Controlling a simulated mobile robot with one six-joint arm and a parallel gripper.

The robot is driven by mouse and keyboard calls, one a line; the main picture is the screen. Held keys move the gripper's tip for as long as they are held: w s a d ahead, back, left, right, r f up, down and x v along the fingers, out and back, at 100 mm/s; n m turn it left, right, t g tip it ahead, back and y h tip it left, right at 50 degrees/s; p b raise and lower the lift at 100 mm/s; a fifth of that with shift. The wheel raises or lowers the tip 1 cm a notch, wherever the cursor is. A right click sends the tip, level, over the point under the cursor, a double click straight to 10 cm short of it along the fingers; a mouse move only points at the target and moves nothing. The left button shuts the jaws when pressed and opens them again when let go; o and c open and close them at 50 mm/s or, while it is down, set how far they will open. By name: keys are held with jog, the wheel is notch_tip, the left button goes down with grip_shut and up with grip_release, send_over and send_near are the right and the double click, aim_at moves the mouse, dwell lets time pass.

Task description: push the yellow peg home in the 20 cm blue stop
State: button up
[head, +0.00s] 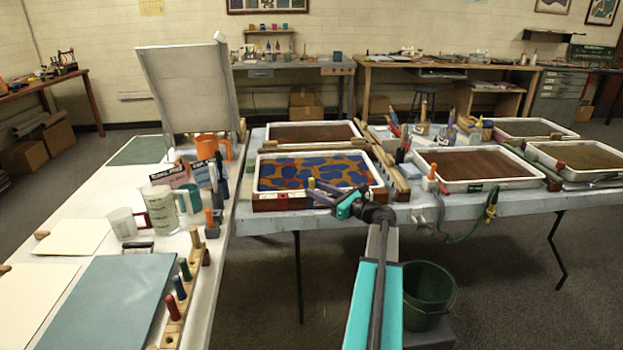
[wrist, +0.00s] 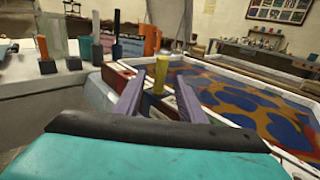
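The yellow peg (wrist: 161,73) stands upright at the near edge of the tray with the blue and orange marbled pattern. In the head view its top (head: 311,183) shows just by my fingertips. A dark blue piece (wrist: 155,102), apparently the blue stop, shows low between my fingers under the peg; how deep the peg sits in it is hidden. My gripper (wrist: 158,88) is open, its two purple fingers apart on either side of the peg in the picture. In the head view my gripper (head: 313,189) reaches over the tray's front edge. I cannot tell whether a finger touches the peg.
The marbled tray (head: 380,187) lies right of the peg, and a red block (wrist: 117,77) stands left of it. On the left table are a wooden rail (head: 197,277) with several coloured pegs, cups and an orange jug (head: 207,146). A green bucket (head: 428,290) stands on the floor.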

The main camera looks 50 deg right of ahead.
jog(key=s, duration=1)
jog(key=shift+s+d, duration=0.25)
jog(key=shift+d, duration=0.2)
jog(key=shift+s, duration=0.1)
